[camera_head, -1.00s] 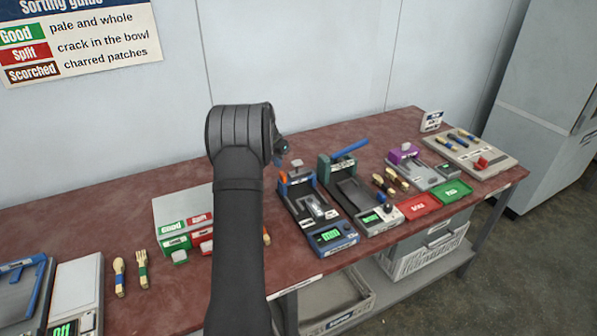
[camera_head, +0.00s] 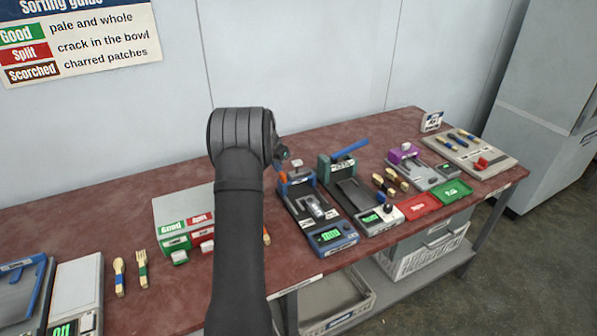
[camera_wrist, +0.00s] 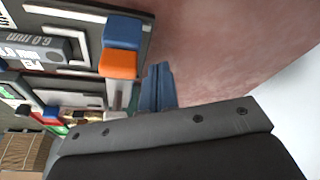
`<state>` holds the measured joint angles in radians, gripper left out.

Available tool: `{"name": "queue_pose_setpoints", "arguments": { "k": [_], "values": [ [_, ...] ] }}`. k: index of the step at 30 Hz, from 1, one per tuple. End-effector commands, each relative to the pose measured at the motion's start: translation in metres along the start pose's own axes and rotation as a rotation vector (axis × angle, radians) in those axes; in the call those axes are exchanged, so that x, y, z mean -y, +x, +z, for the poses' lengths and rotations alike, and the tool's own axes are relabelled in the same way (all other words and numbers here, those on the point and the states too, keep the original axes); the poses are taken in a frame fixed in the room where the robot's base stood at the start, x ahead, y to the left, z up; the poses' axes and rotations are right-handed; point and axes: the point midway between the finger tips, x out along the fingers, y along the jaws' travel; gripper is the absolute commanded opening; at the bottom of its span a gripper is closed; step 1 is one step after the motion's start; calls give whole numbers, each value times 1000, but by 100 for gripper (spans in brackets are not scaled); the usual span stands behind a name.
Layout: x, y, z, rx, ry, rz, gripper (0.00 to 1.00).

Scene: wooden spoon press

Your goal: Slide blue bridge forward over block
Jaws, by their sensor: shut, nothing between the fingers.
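A press with a blue front (camera_head: 333,238) stands mid-table in the head view. At its back is a blue piece (camera_head: 303,177), seemingly the blue bridge, with an orange piece (camera_head: 283,185) beside it. The wrist view shows a blue block (camera_wrist: 122,32) next to an orange block (camera_wrist: 117,64) at the edge of a dark plate. My gripper (camera_wrist: 158,72) shows as slim blue-grey fingers, shut and empty, close to the orange block but seemingly apart from it. In the head view its tip (camera_head: 283,153) is behind the press. I cannot single out the block.
A green press (camera_head: 337,172) with a blue lever (camera_head: 350,148) stands right of the blue-fronted one. Red (camera_head: 419,205) and green (camera_head: 453,191) trays lie farther right. A grey box with sorting labels (camera_head: 180,208) stands left of my arm.

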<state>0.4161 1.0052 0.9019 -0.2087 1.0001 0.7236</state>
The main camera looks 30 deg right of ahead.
Motion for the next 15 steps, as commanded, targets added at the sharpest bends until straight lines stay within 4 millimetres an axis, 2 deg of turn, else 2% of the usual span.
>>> {"name": "queue_pose_setpoints", "arguments": {
  "k": [15],
  "values": [
    [-5, -1, 3, 0, 0, 0, 0]
  ]
}}
